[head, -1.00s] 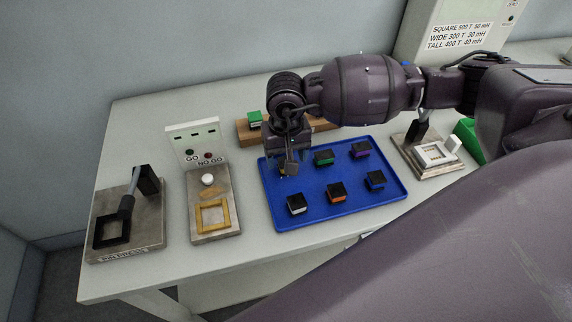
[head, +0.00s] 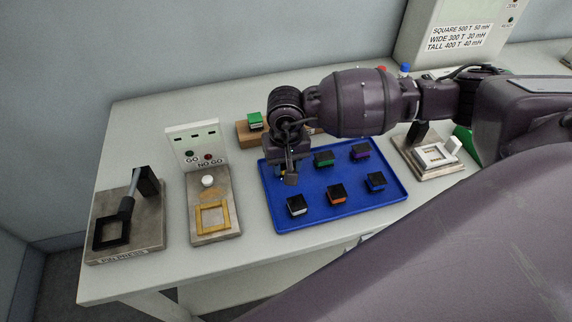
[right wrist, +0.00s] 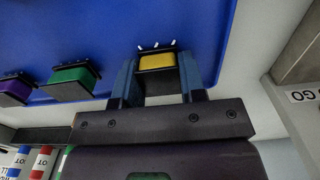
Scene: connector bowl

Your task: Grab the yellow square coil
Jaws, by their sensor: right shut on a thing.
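The yellow square coil (right wrist: 157,62) has black end plates and pale pins. In the right wrist view it sits between the two fingers of my right gripper (right wrist: 158,85), which is shut on it. In the head view my right gripper (head: 288,178) is at the back left of the blue tray (head: 315,218) and hides most of the coil. I cannot tell whether the coil still touches the tray. My left gripper is not in view.
Other coils stand on the tray: white (head: 297,206), orange (head: 336,194), blue (head: 375,182), green (head: 324,158) and purple (head: 359,151). Left are a GO/NO GO tester (head: 214,190) and a pin press (head: 125,220). A wooden block (head: 250,137) stands behind.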

